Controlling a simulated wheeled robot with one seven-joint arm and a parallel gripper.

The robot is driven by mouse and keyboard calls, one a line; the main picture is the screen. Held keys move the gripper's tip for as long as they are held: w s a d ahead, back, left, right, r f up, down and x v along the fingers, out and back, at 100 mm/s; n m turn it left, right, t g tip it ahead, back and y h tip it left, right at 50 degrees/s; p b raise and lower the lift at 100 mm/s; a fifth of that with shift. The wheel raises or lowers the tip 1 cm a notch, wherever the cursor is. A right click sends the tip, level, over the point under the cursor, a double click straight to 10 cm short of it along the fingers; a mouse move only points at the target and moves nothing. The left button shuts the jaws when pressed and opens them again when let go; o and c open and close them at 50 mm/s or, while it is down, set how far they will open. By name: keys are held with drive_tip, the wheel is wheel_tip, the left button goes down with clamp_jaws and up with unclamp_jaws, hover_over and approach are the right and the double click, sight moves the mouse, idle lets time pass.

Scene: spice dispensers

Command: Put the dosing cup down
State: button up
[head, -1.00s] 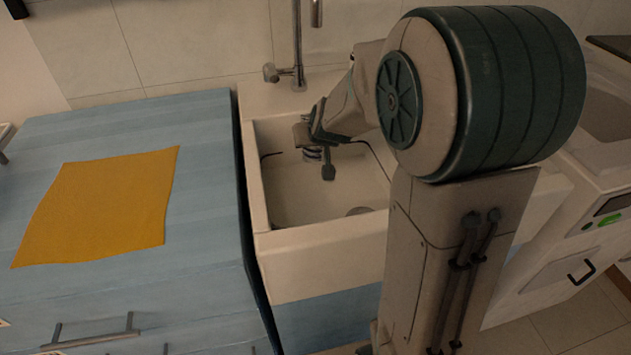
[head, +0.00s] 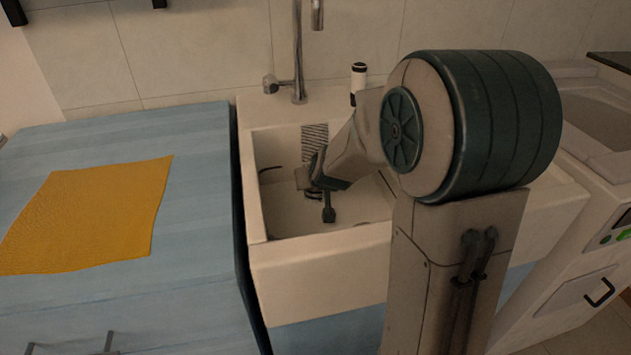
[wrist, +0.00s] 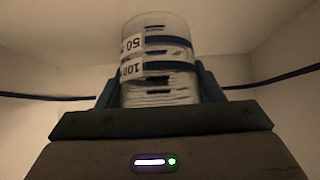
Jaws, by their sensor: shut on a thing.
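My gripper (head: 316,184) is inside the white sink basin (head: 275,250), pointing down, near the middle. It is shut on the dosing cup (wrist: 156,66). In the wrist view the cup is a clear, pale cylinder with dark blue bands and white labels reading 50 and 100, upright between the two fingers. In the head view only a small banded part of the cup (head: 314,195) shows beside the fingers. Whether the cup touches the basin floor cannot be told.
A tap (head: 298,70) stands behind the basin. A white bottle with a black cap (head: 358,75) stands on the back ledge. A grey ribbed patch (head: 315,137) shows at the basin's back. A yellow cloth (head: 90,215) lies on the blue counter (head: 190,140) at left.

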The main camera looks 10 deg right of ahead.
drive_tip(key=shift+f, duration=0.1)
drive_tip(key=o, duration=1.1)
drive_tip(key=shift+s+r, duration=0.1)
drive_tip(key=shift+r, duration=0.2)
drive_tip(key=p+v, duration=0.3)
drive_tip(key=v, duration=0.8)
drive_tip(key=shift+s+r+p, duration=0.15)
drive_tip(key=shift+s+p, duration=0.15)
drive_tip(key=shift+p, duration=0.1)
